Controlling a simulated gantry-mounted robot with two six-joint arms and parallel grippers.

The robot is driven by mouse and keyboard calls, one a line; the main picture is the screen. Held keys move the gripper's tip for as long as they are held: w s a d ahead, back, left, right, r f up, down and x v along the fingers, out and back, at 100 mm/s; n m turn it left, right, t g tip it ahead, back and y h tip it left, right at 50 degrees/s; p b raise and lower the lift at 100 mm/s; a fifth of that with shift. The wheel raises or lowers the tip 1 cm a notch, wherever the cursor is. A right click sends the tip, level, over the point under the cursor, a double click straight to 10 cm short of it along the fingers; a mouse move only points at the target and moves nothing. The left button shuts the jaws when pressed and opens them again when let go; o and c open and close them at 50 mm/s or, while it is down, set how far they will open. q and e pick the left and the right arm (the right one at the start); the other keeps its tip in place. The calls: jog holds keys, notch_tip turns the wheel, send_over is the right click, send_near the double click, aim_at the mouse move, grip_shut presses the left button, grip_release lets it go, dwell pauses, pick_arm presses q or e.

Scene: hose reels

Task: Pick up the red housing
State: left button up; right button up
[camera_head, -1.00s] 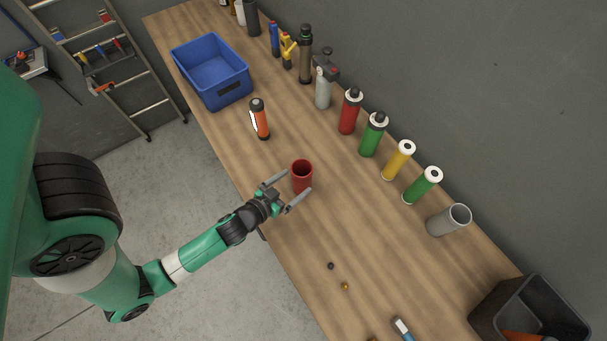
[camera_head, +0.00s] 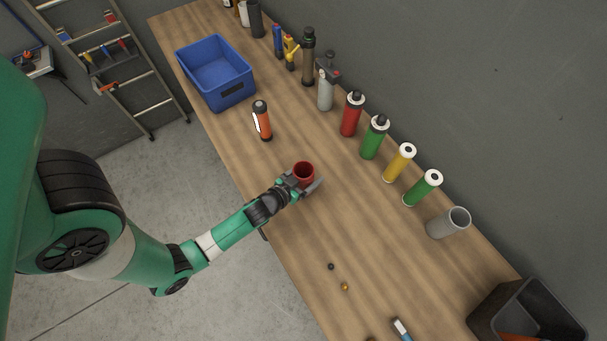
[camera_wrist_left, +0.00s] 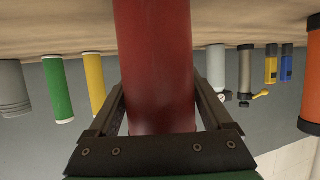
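The red housing (camera_head: 304,170) is an open-topped red cylinder standing on the workbench. It fills the middle of the left wrist view (camera_wrist_left: 155,60). My left gripper (camera_head: 303,181) has come in from the bench's front edge, with one finger on each side of the housing. In the left wrist view, the dark fingers (camera_wrist_left: 159,88) flank the housing and look spread. Whether either finger touches it is hard to tell. The gripper hides the housing's lower part in the head view. My right gripper is not in view.
An orange-and-black canister (camera_head: 262,121) stands left of the housing, and a blue bin (camera_head: 216,75) beyond it. Several bottles and cylinders, including a grey cup (camera_head: 447,223), line the wall side. A black bin (camera_head: 528,308) is at bottom right. The wooden bench (camera_head: 345,222) is mostly clear near the gripper.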

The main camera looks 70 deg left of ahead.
pick_arm(q)
jog(key=c, duration=1.1)
jog(key=shift+r, duration=0.15)
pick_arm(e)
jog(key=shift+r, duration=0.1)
